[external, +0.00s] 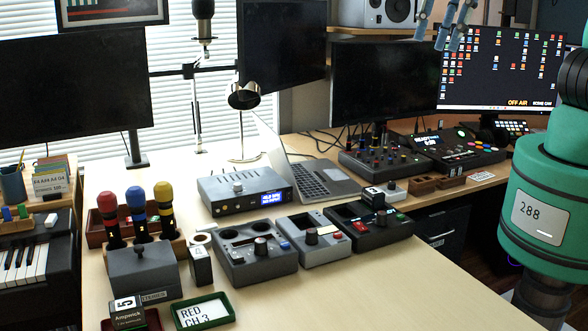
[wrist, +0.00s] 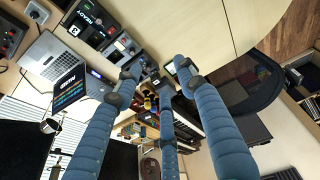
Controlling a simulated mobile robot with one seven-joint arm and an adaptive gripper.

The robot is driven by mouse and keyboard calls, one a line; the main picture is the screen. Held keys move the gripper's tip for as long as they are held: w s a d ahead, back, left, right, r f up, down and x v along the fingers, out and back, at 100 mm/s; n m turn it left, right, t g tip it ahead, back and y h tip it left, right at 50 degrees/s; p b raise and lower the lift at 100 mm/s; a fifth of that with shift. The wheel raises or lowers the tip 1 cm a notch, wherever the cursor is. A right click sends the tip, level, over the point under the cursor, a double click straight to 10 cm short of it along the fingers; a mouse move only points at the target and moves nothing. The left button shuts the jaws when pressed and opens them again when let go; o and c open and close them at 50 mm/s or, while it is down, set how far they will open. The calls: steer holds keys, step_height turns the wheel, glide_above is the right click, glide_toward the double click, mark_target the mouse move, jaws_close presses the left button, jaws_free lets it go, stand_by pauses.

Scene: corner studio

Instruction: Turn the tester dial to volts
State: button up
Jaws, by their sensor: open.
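Three small boxes with knobs stand side by side on the desk: a grey one with two round wells (external: 255,262), a light grey one with a dark knob and red button (external: 316,248), and a black one (external: 375,234). No volts marking is readable, so I cannot tell for certain which is the tester. My gripper (external: 442,35) is at the top right of the external view, high and well away from these boxes. In the wrist view my gripper (wrist: 160,75) shows three blue fingers spread apart, empty. The boxes appear there small, partly behind the fingers.
A silver unit with a blue display (external: 246,190) and an open laptop (external: 310,178) stand behind the boxes. Red, blue and yellow-topped microphones (external: 138,205) stand left. A mixer (external: 385,160) and monitors line the back. The front right desktop (external: 400,285) is clear.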

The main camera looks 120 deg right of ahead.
steer(key=w+d+f+n+g, duration=0.1)
steer(key=w+d+f+g, duration=0.1)
steer(key=w+d+f, duration=0.9)
steer(key=n+g, duration=0.1)
glide_above(311, 231)
step_height(311, 231, down, 19)
steer(key=shift+d+r+y, duration=0.2)
steer(key=shift+d+y, duration=0.05)
steer(key=shift+y, duration=0.05)
steer(key=shift+f, duration=0.1)
steer(key=f+b, duration=0.1)
steer(key=f, duration=0.5)
steer(key=f+b, duration=0.1)
steer(key=f, duration=0.6)
steer(key=shift+a+f+b, duration=0.2)
steer(key=shift+f+b, duration=0.1)
steer(key=shift+b, duration=0.1)
